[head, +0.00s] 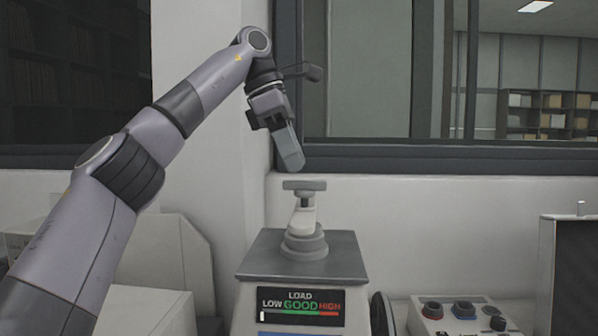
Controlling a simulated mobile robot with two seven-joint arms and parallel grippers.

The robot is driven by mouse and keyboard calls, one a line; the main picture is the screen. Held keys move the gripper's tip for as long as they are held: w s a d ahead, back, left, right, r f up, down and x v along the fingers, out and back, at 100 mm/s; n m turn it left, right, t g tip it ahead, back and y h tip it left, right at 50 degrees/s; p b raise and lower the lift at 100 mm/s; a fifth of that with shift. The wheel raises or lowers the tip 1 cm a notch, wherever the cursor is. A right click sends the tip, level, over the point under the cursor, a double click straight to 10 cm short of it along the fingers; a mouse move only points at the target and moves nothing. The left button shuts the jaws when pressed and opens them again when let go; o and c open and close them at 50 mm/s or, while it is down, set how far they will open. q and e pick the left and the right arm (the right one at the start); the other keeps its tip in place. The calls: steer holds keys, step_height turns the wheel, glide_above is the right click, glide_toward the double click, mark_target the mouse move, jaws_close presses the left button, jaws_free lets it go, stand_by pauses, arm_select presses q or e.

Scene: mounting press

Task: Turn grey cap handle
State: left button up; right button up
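The grey cap handle (304,185) is a flat crossbar on a short stem, lying about level. It tops a pale swing arm and round grey cap (304,244) on the mounting press (290,262). My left gripper (293,160) points down just above the handle, with a small visible gap and no clear contact. Its fingers overlap edge-on, so I cannot see whether they are open or shut. My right gripper is not in view.
The press's load display (300,306) reads LOW, GOOD, HIGH, with a small white bar at the left, under LOW. A control box (460,318) with several knobs stands to the right. A dark-fronted unit (575,275) is farther right. A window and wall stand behind.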

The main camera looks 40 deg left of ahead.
mark_target(305, 194)
arm_select(q)
steer(key=shift+x, duration=1.65)
jaws_close()
